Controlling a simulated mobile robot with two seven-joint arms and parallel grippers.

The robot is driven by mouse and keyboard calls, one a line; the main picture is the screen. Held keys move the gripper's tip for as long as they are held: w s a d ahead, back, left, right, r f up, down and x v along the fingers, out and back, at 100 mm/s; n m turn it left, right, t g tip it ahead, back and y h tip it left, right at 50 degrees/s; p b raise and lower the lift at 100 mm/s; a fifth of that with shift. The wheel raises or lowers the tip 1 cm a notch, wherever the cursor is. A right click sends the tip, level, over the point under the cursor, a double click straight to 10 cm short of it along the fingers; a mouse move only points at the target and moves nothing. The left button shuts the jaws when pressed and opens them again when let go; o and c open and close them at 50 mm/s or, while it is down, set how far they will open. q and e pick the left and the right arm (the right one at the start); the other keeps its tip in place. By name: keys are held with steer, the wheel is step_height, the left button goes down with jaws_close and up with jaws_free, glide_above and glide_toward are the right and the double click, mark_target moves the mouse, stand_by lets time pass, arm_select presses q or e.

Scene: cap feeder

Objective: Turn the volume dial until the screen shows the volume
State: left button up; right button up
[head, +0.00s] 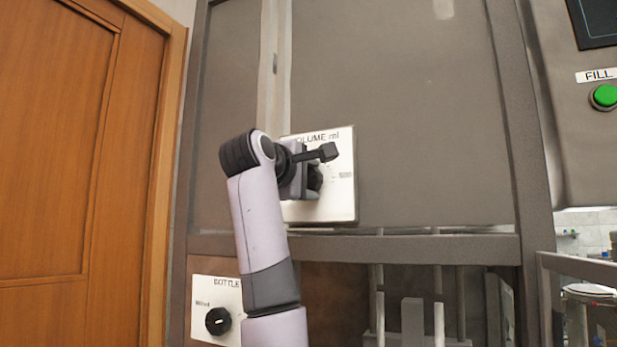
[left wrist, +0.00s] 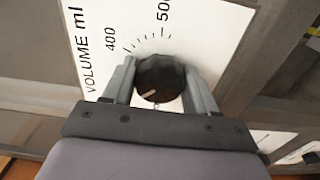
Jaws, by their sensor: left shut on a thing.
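The volume dial (left wrist: 160,76) is a dark round ridged knob on a white plate (left wrist: 215,25) marked "VOLUME ml". My left gripper (left wrist: 160,88) has one finger on each side of the dial and is shut on it. A short pale mark on the dial points to the lower left in the left wrist view. The labels 400 and a partly cut-off 50 show beside tick marks. In the head view my left gripper (head: 303,178) covers most of the dial (head: 315,178). A dark screen (head: 600,18) is cut off at the top right; no reading shows.
A second plate (head: 205,290) marked "BOTTLE" with a black knob (head: 218,321) is below left, partly behind my arm. A green button (head: 605,96) under "FILL" is at the right. A frame rail (head: 400,248) runs below the volume plate.

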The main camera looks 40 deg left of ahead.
arm_select(q)
steer(key=shift+n+p, duration=0.6)
steer(key=shift+n, duration=1.5)
steer(key=o, duration=1)
steer(key=shift+d, duration=0.1)
steer(key=shift+s, duration=0.1)
steer(key=b+v, duration=0.2)
steer(key=v, duration=0.5)
steer(key=shift+b, duration=0.3)
